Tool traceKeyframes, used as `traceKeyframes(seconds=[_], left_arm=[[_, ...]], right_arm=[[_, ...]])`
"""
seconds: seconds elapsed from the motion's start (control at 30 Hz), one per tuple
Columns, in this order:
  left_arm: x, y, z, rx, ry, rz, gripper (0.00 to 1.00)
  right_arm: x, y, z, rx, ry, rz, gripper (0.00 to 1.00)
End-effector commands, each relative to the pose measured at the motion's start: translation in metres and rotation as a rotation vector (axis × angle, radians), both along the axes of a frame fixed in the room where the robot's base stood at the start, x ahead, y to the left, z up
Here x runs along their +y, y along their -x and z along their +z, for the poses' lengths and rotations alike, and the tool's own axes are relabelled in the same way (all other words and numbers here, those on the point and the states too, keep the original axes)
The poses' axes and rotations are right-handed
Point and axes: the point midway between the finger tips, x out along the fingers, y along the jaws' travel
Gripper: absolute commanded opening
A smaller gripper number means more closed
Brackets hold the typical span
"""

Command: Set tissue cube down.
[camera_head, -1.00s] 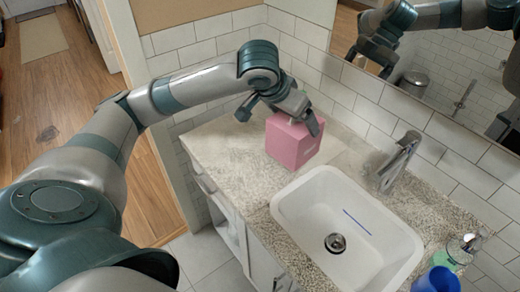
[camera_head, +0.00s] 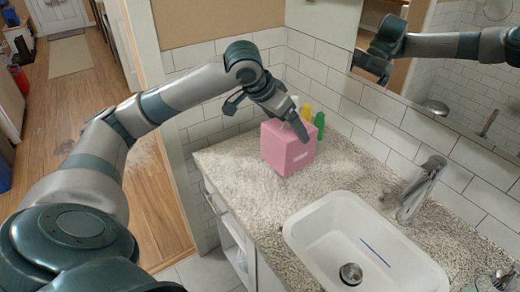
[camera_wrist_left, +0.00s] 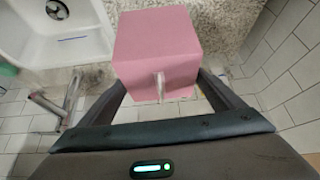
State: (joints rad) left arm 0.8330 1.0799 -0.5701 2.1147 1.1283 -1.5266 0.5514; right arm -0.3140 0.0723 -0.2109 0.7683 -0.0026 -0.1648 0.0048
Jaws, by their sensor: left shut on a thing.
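The pink tissue cube (camera_head: 285,149) is at the left part of the speckled stone counter (camera_head: 230,165), left of the sink. It also shows in the left wrist view (camera_wrist_left: 157,45), with a white tissue tuft on the face toward my gripper. My left gripper (camera_head: 292,122) reaches it from above and behind and is shut on it. In the left wrist view my fingers lie on its two sides. The cube looks slightly tilted; I cannot tell whether its base touches the counter. My right gripper is not in view.
The white sink (camera_head: 355,245) and chrome faucet (camera_head: 420,190) are to the right. Yellow and green bottles (camera_head: 319,125) stand just behind the cube by the tiled wall. A mirror (camera_head: 450,80) hangs at right. The counter's front left is clear.

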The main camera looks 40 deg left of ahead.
Motion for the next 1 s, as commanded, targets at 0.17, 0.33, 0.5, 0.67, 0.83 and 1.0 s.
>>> traceKeyframes(seconds=[0.17, 0.33, 0.5, 0.67, 0.83, 1.0], left_arm=[[0.03, 0.009, -0.017, 0.005, -0.003, 0.006, 0.5], [0.06, 0.017, -0.035, 0.006, -0.005, 0.006, 0.5], [0.085, 0.023, -0.051, 0.005, -0.003, 0.005, 0.5], [0.097, 0.026, -0.059, 0.002, -0.002, 0.002, 0.5], [0.098, 0.026, -0.061, 0.0, -0.001, 0.001, 0.5], [0.098, 0.026, -0.061, 0.0, -0.001, 0.001, 0.5]], right_arm=[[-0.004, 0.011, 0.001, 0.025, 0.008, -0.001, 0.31], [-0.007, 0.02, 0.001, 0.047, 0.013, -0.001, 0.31], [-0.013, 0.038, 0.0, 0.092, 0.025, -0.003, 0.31], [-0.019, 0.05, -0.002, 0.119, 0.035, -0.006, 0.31], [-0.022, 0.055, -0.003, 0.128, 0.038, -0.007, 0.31], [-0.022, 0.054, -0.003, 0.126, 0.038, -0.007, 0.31]])
